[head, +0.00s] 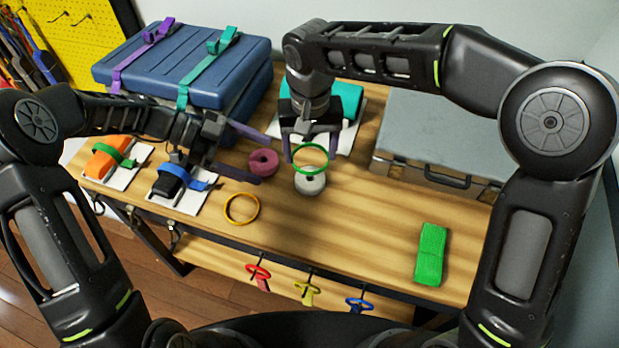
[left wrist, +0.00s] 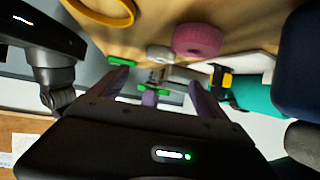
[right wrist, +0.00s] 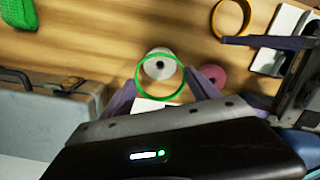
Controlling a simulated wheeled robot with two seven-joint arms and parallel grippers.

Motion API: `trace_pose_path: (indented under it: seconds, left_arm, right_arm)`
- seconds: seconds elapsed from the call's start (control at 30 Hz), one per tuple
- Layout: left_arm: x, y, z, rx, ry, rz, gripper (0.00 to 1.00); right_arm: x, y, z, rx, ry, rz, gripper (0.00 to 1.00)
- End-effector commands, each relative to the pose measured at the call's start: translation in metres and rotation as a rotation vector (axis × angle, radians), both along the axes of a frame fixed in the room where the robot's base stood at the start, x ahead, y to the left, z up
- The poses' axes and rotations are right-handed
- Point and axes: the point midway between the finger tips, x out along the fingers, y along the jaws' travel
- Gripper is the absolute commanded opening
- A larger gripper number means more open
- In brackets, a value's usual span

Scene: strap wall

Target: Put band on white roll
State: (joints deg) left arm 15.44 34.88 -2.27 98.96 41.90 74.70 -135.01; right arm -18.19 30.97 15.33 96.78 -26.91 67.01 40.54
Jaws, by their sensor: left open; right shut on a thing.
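The green band (head: 310,172) is a thin ring held by my right gripper (head: 311,155), its purple fingers at opposite sides of it. The white roll (head: 310,186) stands on the table just below the band in the head view. In the right wrist view the band (right wrist: 138,86) overlaps the near part of the white roll (right wrist: 158,53); I cannot tell the height gap. My left gripper (head: 255,157) is open and empty, with the pink roll (head: 263,160) showing near its fingertips in the head view. The white roll shows small in the left wrist view (left wrist: 160,53).
A yellow ring (head: 231,218) lies on the table. A green block (head: 431,254) lies at the right front, a grey case (head: 440,125) at the back right. Blue cases (head: 185,70) stand at the back left.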

Motion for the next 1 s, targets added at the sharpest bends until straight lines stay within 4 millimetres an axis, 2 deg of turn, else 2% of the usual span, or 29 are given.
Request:
trace_pose_path:
  seconds: [0.17,0.37,0.8,1.0]
  left_arm:
    - [0.0,-0.001,-0.001,0.0,0.0,0.0,0.87]
    - [-0.002,-0.013,-0.006,-0.001,0.001,-0.001,0.87]
    - [-0.01,-0.078,-0.038,0.001,0.002,-0.004,0.87]
    - [-0.012,-0.1,-0.049,0.0,0.001,-0.002,0.87]
  right_arm:
    - [0.0,0.0,0.0,0.0,0.0,0.0,0.27]
    - [0.0,0.0,0.0,0.0,0.0,0.0,0.27]
    - [0.0,0.0,0.0,0.0,0.0,0.0,0.27]
    - [0.0,0.0,0.0,0.0,0.0,0.0,0.27]
